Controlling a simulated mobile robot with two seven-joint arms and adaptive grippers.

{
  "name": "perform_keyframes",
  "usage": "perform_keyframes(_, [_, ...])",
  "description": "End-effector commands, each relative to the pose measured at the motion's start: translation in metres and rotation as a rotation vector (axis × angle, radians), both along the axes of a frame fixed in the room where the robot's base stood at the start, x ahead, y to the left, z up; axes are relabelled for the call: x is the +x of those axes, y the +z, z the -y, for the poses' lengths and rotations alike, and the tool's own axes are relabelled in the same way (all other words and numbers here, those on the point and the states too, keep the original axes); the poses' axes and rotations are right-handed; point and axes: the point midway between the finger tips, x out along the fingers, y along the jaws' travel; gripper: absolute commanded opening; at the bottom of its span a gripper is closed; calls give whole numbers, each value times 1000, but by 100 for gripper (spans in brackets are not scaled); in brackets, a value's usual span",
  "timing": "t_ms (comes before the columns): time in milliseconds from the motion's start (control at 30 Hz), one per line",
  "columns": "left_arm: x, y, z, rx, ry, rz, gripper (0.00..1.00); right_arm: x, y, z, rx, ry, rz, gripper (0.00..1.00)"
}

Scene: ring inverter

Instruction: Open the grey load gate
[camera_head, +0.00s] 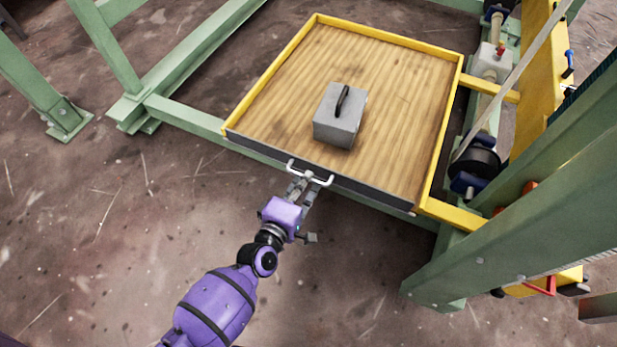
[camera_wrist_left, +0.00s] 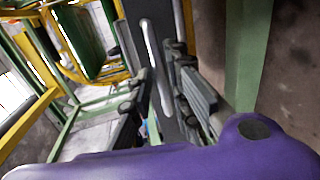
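The grey load gate (camera_head: 365,191) is a low dark panel standing along the near edge of the wooden tray, closing that side. A pale bar handle (camera_head: 322,182) sits on its outer face. My left gripper (camera_head: 303,186) is at the handle, reaching up from below. In the left wrist view, the gate (camera_wrist_left: 150,15) runs up the middle with the handle (camera_wrist_left: 152,50) on it. The gripper's fingers (camera_wrist_left: 164,108) are spread apart, one on each side of the handle. Whether either finger touches it I cannot tell. My right gripper is not in view.
A grey block with a black handle (camera_head: 338,118) rests on the yellow-rimmed wooden tray (camera_head: 410,100), behind the gate. Green beams (camera_head: 190,120) surround the tray, and machinery with a black drum (camera_head: 478,160) stands to its right. The floor (camera_head: 100,220) at left is clear.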

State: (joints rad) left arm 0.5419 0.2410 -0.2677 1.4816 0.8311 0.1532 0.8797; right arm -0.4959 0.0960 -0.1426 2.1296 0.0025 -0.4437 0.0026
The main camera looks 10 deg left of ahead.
Motion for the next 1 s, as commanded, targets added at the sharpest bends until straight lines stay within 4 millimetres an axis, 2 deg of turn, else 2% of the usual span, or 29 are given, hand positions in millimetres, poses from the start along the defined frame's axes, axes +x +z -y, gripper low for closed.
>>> perform_keyframes(167, [16,-4,5,1,1,0,17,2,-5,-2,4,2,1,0])
perform_keyframes(467, [19,-4,5,2,1,0,17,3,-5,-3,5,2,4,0])
perform_keyframes(600, [18,-4,6,2,1,0,0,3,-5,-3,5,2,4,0])
perform_keyframes(867, [18,-5,6,1,0,3,0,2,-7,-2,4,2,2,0])
perform_keyframes(1000, [17,-9,6,-5,-1,19,0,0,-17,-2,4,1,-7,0])
